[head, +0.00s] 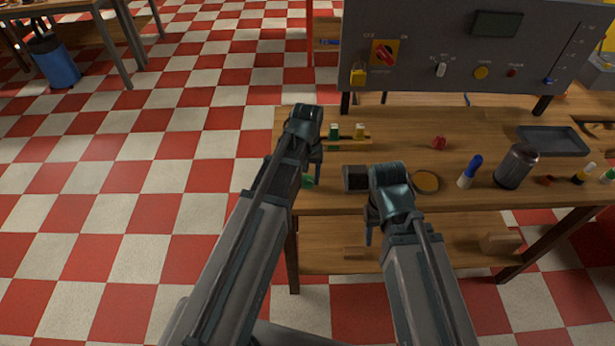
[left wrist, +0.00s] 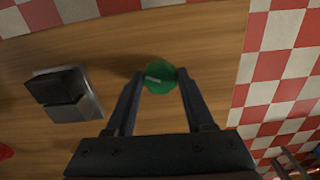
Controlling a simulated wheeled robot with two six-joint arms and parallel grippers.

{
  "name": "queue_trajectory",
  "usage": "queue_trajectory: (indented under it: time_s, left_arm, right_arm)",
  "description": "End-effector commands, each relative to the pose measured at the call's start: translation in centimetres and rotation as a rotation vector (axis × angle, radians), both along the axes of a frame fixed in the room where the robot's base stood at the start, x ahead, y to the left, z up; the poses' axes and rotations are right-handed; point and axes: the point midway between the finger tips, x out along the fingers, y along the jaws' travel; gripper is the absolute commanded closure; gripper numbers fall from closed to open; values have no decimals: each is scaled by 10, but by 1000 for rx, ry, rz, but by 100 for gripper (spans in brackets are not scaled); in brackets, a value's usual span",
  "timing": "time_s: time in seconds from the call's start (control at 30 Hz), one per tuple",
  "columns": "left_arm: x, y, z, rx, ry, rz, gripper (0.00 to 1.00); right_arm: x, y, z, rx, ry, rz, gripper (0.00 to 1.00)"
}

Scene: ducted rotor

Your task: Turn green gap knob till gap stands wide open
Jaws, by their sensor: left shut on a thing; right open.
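The green knob (left wrist: 160,77), faceted and with a small pale mark on top, sits between both fingertips of my left gripper (left wrist: 158,80) in the left wrist view. The fingers are shut on its sides. In the head view a bit of green (head: 309,181) shows below my left gripper (head: 313,168), near the left end of the wooden table (head: 400,197). My right gripper (head: 369,230) is open, in front of the table's near edge, its fingers partly hidden by its own wrist. I cannot make out the gap or its width.
A dark two-part block (left wrist: 65,95) on a metal plate lies beside the knob. A grey panel (head: 440,40) with switches stands at the back. A dark jar (head: 515,166), blue-topped bottle (head: 470,171) and tray (head: 553,140) stand right. Checkered floor lies left.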

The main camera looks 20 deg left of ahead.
Motion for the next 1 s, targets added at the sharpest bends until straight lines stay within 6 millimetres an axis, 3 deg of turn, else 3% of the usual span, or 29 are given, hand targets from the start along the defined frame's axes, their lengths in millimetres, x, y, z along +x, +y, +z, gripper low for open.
queue_trajectory:
  time_s: [0.6,1.0]
  left_arm:
    - [0,2,0,0,0,-552,100]
    - [0,3,0,0,0,-812,100]
  right_arm:
    - [0,0,0,0,0,0,50]
    - [0,0,0,0,0,0,50]
